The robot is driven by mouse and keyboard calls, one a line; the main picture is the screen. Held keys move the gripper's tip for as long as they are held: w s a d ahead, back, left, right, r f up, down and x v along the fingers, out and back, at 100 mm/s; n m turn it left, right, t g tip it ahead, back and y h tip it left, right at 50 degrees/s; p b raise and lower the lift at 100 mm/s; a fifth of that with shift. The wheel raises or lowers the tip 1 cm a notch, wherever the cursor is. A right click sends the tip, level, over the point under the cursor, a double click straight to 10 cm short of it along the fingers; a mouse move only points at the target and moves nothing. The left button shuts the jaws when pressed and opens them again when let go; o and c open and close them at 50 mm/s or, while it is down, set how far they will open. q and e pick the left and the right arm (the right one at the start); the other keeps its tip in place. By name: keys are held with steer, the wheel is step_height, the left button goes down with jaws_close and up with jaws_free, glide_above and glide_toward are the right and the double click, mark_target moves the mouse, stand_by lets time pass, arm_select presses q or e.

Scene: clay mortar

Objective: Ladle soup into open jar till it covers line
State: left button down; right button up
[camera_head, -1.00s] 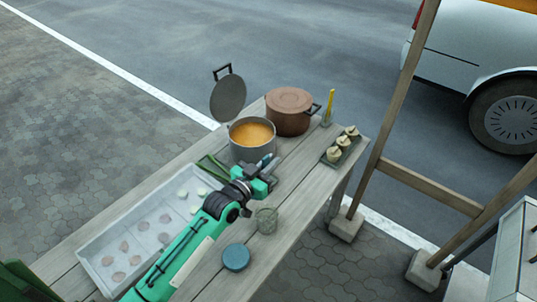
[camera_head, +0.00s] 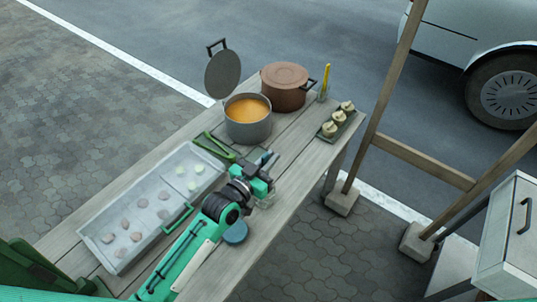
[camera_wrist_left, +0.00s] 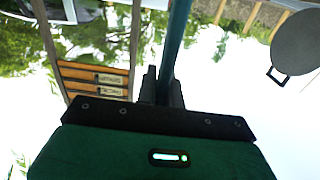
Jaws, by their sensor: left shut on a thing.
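The grey soup pot (camera_head: 248,130) stands open on the wooden table, with orange soup (camera_head: 246,109) in it. The clear open jar (camera_head: 266,201) stands nearer the front, partly hidden by my left gripper. Its line and contents cannot be made out. My left gripper (camera_head: 264,168) is between the pot and the jar, apart from the pot. In the left wrist view, it (camera_wrist_left: 163,90) is shut on a blue-teal handle (camera_wrist_left: 179,42), seemingly the ladle's. The ladle's bowl is not visible. My right gripper is not in view.
A grey lid (camera_head: 223,74) stands tilted by the pot. A brown lidded pot (camera_head: 285,92) is behind it. A long tray (camera_head: 91,232), green tongs (camera_head: 215,147), a blue lid (camera_head: 236,233) and a plate of buns (camera_head: 337,120) are around. The right front tabletop is clear.

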arm_select(q)
steer(key=w+d+f+g+y+p, duration=0.5)
steer(key=w+d+f+g+y, duration=0.3)
steer(key=w+f+g, duration=0.3)
steer(key=shift+f+g+y+p, duration=0.35)
steer(key=shift+f+g+y, duration=0.25)
steer(key=shift+g, duration=0.4)
stand_by(2.1)
steer(key=shift+w+r, duration=0.15)
stand_by(1.1)
